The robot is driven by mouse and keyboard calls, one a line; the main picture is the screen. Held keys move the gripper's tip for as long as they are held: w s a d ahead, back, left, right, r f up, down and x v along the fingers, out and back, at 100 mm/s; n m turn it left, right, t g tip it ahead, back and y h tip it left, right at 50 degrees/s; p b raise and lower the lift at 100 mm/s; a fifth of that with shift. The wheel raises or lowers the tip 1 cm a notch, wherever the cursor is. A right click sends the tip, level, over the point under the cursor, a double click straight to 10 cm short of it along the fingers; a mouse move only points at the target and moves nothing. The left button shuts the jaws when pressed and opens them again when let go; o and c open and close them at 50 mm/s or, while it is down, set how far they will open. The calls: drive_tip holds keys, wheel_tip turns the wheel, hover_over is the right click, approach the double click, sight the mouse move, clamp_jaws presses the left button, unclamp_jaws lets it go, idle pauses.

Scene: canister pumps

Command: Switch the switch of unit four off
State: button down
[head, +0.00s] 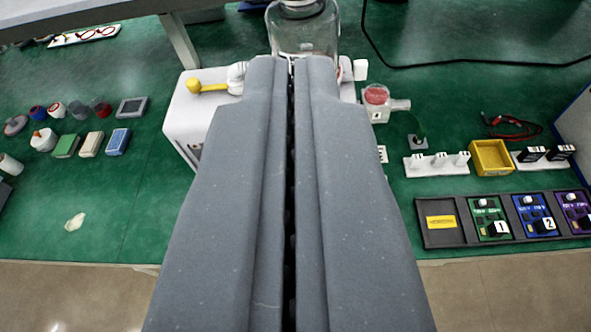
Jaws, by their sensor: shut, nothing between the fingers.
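My gripper (291,62) is shut and empty, its two long grey fingers pressed together and pointing away over the table. Its tips lie in front of a white pump unit (186,122), which has a clear canister (303,35) at its back. A yellow lever (206,87) sticks out to the left from a white knob on top of this unit. The fingers hide the middle of the unit. I cannot read a unit number on it, so I cannot tell whether it is unit four. I cannot tell whether the tips touch it.
The green table (110,220) has a front edge below. A black tray (440,238) with modules marked 1 and 2 lies at right, near a yellow box (490,157) and a white rack (436,170). Small containers and blocks (66,146) stand at left. The front left is mostly clear.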

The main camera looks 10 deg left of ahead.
drive_tip(key=w+f+m+g+y+p, duration=0.15)
drive_tip(key=w+f+m, duration=0.25)
drive_tip(key=w+f, duration=0.4)
wheel_tip(320, 180, down, 26)
drive_tip(key=w+d+m+g+h+p, duration=0.1)
drive_tip(key=w+m+g+h+p, duration=0.1)
drive_tip(key=m, duration=1.1)
drive_tip(key=g+p, duration=0.1)
drive_tip(key=p, duration=0.1)
drive_tip(key=shift+w+d+r+p, duration=0.15)
drive_tip(key=shift+w+d+p, duration=0.15)
drive_tip(key=shift+d+p, duration=0.05)
drive_tip(key=w+r+b+x, duration=0.1)
drive_tip(key=x, duration=1.2)
drive_tip(key=shift+w+r, duration=0.15)
drive_tip(key=shift+w, duration=0.25)
